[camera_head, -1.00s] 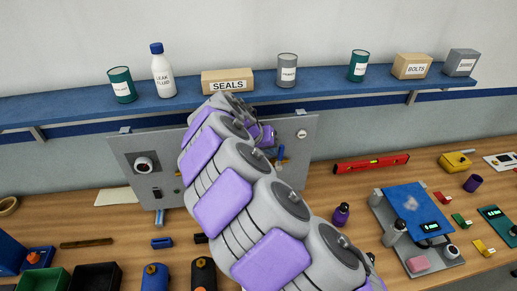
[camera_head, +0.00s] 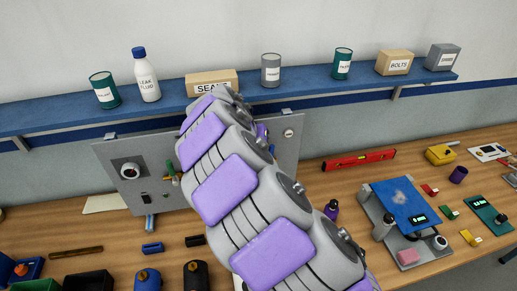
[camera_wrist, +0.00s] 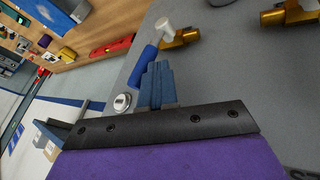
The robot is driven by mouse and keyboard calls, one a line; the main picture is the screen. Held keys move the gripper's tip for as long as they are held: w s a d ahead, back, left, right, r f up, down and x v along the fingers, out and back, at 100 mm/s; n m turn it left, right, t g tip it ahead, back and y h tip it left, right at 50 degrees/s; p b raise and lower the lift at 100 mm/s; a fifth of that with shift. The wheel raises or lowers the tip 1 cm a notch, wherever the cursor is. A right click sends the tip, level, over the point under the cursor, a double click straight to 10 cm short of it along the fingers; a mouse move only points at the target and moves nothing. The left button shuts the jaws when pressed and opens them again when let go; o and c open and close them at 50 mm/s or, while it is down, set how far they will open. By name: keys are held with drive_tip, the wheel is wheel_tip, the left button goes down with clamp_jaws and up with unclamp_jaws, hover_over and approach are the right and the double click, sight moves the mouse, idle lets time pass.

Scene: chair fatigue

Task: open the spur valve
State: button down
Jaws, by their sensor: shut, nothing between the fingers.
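A grey panel (camera_head: 290,150) stands upright at the back of the bench, its middle hidden by my arm. In the wrist view, a brass valve (camera_wrist: 184,38) with a blue lever handle (camera_wrist: 142,66) is on the panel (camera_wrist: 235,70). My gripper (camera_wrist: 158,75) is shut and empty, its blue fingers right beside the blue handle; I cannot tell whether they touch it. In the head view, my arm hides the gripper and this handle. A second brass fitting (camera_wrist: 290,14) shows at the upper right of the wrist view. I see no label reading spur.
A blue shelf (camera_head: 300,95) with cans, a bottle and boxes runs above the panel. A round silver knob (camera_wrist: 122,101) sits near the fingers. A red level (camera_head: 358,159) lies right of the panel.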

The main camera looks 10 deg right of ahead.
drive_tip(key=d+y, duration=0.4)
drive_tip(key=y, duration=0.1)
drive_tip(key=shift+d+r+m+p, duration=0.1)
drive_tip(key=shift+d+m+p, duration=0.15)
drive_tip(key=shift+m+p, duration=0.15)
drive_tip(key=d+f+y+b, duration=0.1)
drive_tip(key=d+f+y, duration=0.1)
drive_tip(key=y, duration=0.1)
drive_tip(key=d+f+m+y+b, duration=0.1)
drive_tip(key=d+y, duration=0.1)
drive_tip(key=y, duration=0.1)
drive_tip(key=d+f+y+b, duration=0.1)
drive_tip(key=d+f+y, duration=0.1)
drive_tip(key=y, duration=0.2)
drive_tip(key=shift+d+f, duration=0.2)
drive_tip(key=shift+f, duration=0.15)
drive_tip(key=shift+d+f+b, duration=0.1)
drive_tip(key=shift+f+b, duration=0.15)
drive_tip(key=shift+b, duration=0.05)
drive_tip(key=shift+r, duration=0.1)
